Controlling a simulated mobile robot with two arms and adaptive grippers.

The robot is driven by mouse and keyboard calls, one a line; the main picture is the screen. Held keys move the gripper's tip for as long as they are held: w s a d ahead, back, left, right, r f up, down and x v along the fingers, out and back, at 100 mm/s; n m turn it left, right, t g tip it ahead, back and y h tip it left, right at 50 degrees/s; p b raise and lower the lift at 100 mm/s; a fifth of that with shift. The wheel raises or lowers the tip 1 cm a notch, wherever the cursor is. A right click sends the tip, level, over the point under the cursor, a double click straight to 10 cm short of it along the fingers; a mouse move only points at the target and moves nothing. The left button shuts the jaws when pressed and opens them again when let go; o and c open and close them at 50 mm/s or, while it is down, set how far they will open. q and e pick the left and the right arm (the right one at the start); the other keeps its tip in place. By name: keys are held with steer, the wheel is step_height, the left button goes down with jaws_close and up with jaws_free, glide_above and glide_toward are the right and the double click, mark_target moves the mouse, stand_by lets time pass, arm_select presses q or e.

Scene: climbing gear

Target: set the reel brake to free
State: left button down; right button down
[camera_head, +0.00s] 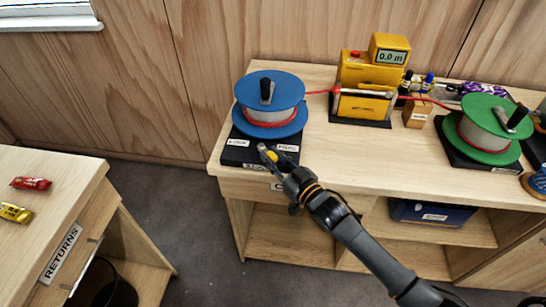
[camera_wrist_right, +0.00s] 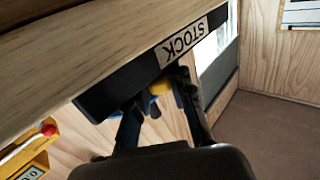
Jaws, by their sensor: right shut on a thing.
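The blue reel (camera_head: 270,118) stands on a black base (camera_head: 233,156) at the left end of the bench. The base's front has a white LOCK label (camera_head: 238,142) on the left and a white FREE label (camera_head: 287,147) on the right. My right gripper (camera_head: 269,155) is at the base's front, between the two labels, shut on the yellow-tipped brake lever. The lever's yellow part (camera_wrist_right: 159,88) shows between the fingers in the wrist view; the rest is mostly hidden. My left gripper is not in view.
A red line runs from the blue reel through the yellow meter (camera_head: 371,75), reading 0.0 m, to the green reel (camera_head: 488,130). A RETURNS table (camera_head: 85,190) with small packets stands at left. A STOCK label (camera_wrist_right: 183,41) shows in the wrist view.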

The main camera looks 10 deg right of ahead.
steer(key=c, duration=1.2)
jaws_free()
steer(key=shift+o, duration=0.2)
steer(key=v, duration=1.2)
